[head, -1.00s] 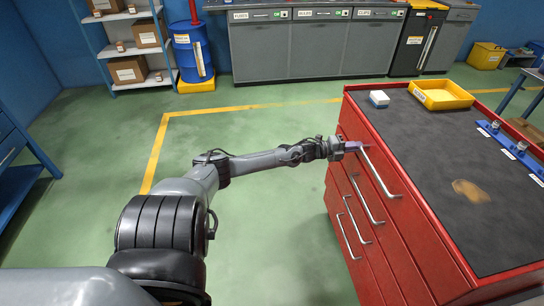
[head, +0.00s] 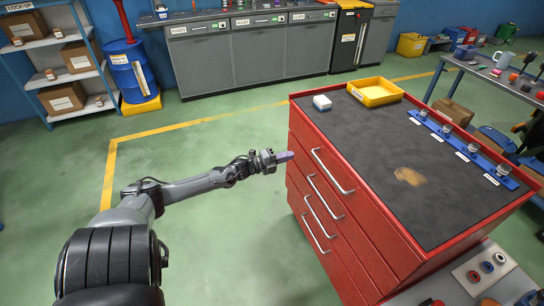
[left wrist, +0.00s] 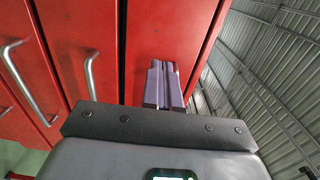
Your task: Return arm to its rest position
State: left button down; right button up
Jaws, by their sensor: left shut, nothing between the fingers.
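My left gripper (head: 285,157) is in the head view, just left of the red drawer cabinet (head: 350,250). Its fingers are shut and hold nothing. They point at the cabinet's front near the top drawer handle (head: 333,172), with a small gap between them and the handle. In the left wrist view the shut purple-grey fingers (left wrist: 163,88) stand before the red drawer fronts (left wrist: 155,30). Silver handles (left wrist: 90,75) show to the left of them. The drawers look closed. My right gripper is not in view.
Green floor (head: 220,235) around my left arm is clear. Shelving (head: 70,70) and a blue drum (head: 130,70) stand at the back left.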

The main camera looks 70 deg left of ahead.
pick_arm(q)
jog(key=s+d+f+n+p, duration=0.1)
jog(key=s+d+f+p, duration=0.15)
jog(key=s, duration=0.45)
jog(key=d+f+n+g+p, duration=0.1)
jog(key=d+n, duration=0.2)
jog(key=d, duration=0.8)
jog(key=w+d+f+n+g+p, duration=0.1)
jog(key=d+n, duration=0.2)
jog(key=d, duration=0.7)
jog(key=d+f+n+g+p, duration=0.1)
jog(key=d+n+g, duration=0.15)
jog(key=d, duration=0.85)
jog(key=s+d+r+n+g+h, duration=0.1)
jog(key=s+d+r+n+g, duration=0.15)
jog(key=d, duration=0.35)
jog(key=s+d+r+n+g, duration=0.1)
jog(key=d+r+n+g, duration=0.1)
jog(key=d+r, duration=0.3)
jog(key=s+d+n+g, duration=0.1)
jog(key=s+d+g, duration=0.1)
jog(key=s+g, duration=0.45)
notch_tip(320, 180, up, 38)
jog(key=s+t+p, duration=0.1)
jog(key=s+p, duration=0.1)
jog(key=p, duration=3.6)
jog(key=shift+s+f+n, duration=0.2)
jog(key=shift+s+n, duration=0.1)
jog(key=shift+s, duration=0.1)
